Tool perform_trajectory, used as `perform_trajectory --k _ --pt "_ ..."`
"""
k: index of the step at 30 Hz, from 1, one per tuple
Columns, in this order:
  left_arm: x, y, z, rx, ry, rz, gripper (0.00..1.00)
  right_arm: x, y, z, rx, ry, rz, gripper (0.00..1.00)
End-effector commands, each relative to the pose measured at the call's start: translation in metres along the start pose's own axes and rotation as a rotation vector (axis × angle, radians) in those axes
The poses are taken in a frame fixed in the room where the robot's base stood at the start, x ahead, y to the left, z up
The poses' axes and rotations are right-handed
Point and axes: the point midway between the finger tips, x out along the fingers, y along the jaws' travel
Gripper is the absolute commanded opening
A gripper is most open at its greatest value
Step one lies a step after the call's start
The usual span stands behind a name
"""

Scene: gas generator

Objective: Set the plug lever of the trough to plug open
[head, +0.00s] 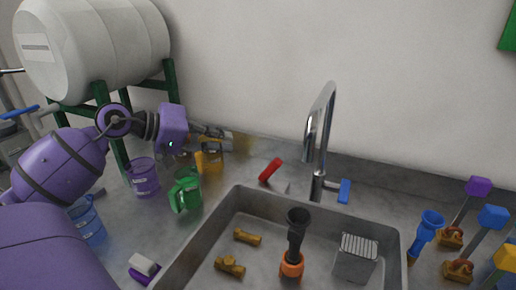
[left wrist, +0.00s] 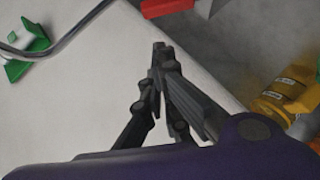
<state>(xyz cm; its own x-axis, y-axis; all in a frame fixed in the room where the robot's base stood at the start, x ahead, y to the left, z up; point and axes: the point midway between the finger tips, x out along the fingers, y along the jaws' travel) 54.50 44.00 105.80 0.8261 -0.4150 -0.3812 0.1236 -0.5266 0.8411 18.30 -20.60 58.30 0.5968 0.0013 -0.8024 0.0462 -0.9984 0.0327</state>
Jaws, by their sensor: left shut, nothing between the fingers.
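The trough is the grey metal sink (head: 222,220) set into the counter. A red lever handle (head: 270,169) stands tilted on the counter behind the trough's back left corner; a red bar, probably the same handle, shows at the top of the left wrist view (left wrist: 166,7). Which lever is the plug lever is not labelled. My left gripper (head: 229,140) is shut and empty, above the back of the counter near the wall. It is left of the red handle and apart from it. Its closed fingers also show in the left wrist view (left wrist: 159,58). My right gripper is not in view.
A chrome tap (head: 321,135) with a blue handle (head: 344,190) stands behind the trough. Purple (head: 143,178), green (head: 185,192) and yellow-orange (head: 210,161) cups stand below my left arm. Coloured levers (head: 479,186) stand at right.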

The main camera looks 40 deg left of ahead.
Motion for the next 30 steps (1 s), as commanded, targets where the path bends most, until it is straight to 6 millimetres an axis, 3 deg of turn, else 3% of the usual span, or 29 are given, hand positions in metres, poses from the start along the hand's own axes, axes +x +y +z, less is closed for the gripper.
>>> perform_trajectory --k 9,12,19,30 --pt "0.068 0.004 -0.002 -0.002 0.002 0.006 0.0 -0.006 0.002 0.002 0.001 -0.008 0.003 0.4" --pt "0.08 0.004 0.01 -0.003 0.001 0.006 0.0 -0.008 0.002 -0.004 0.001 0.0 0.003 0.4" --pt "0.095 0.002 0.025 -0.004 0.003 0.004 0.0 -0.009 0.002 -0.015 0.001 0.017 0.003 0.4" --pt "0.097 0.001 0.027 -0.005 0.002 0.003 0.0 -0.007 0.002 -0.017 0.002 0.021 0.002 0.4"
